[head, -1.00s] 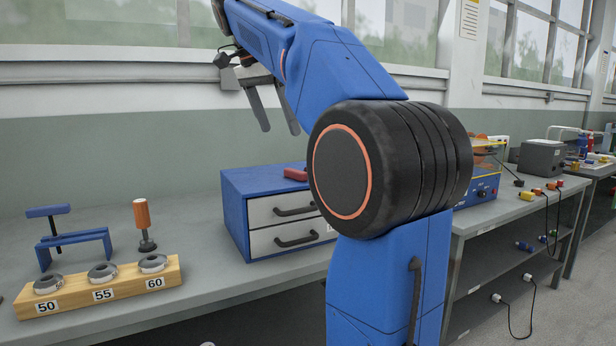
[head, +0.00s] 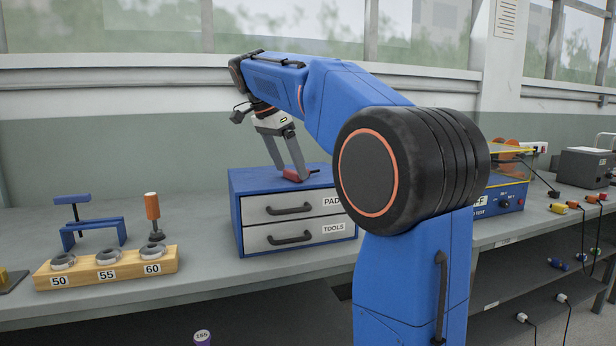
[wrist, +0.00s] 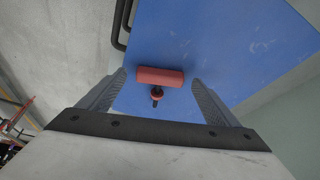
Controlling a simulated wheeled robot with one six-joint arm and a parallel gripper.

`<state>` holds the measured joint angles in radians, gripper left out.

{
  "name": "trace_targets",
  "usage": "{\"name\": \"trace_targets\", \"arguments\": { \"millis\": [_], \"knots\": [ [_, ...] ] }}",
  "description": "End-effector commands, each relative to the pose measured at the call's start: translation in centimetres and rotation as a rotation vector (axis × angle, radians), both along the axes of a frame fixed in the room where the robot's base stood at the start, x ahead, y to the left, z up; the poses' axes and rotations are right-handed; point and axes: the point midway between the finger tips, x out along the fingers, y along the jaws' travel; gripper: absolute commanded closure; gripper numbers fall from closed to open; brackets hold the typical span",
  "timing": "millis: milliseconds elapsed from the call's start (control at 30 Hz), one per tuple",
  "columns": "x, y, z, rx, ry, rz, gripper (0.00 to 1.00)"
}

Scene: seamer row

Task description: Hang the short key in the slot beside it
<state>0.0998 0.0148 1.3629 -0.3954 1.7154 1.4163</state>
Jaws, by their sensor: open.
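A red bar-shaped handle (wrist: 160,76) with a short dark stem, apparently the short key, lies on top of the blue drawer cabinet (wrist: 225,35). In the head view, the red handle (head: 293,175) sits near the cabinet's front top edge. My gripper (head: 291,180) is open and points down at it. In the wrist view, the handle lies between the two spread fingers of my gripper (wrist: 158,82), with gaps on both sides. No slot can be made out clearly beside the handle.
The cabinet (head: 236,222) has drawers marked PAD and TOOLS. To its left stand a wooden block (head: 108,278) with rings marked 50, 55 and 60, a blue bracket (head: 92,226) with a T-handle, and an orange-handled tool (head: 152,207). Bare bench lies between.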

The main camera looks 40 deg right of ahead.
Motion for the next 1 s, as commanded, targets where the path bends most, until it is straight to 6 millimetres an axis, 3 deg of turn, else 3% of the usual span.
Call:
{"name": "trace_targets", "arguments": {
  "millis": [367,567,867,1000],
  "knots": [
    [0.6,0.4,-1.0,0.0,0.001,0.0,0.16],
    [0.6,0.4,-1.0,0.0,0.001,0.0,0.61],
    [0.6,0.4,-0.8,0.0,0.0,-0.001,0.65],
    [0.7,0.4,0.4,0.0,-0.003,-0.001,0.65]
  ]
}}
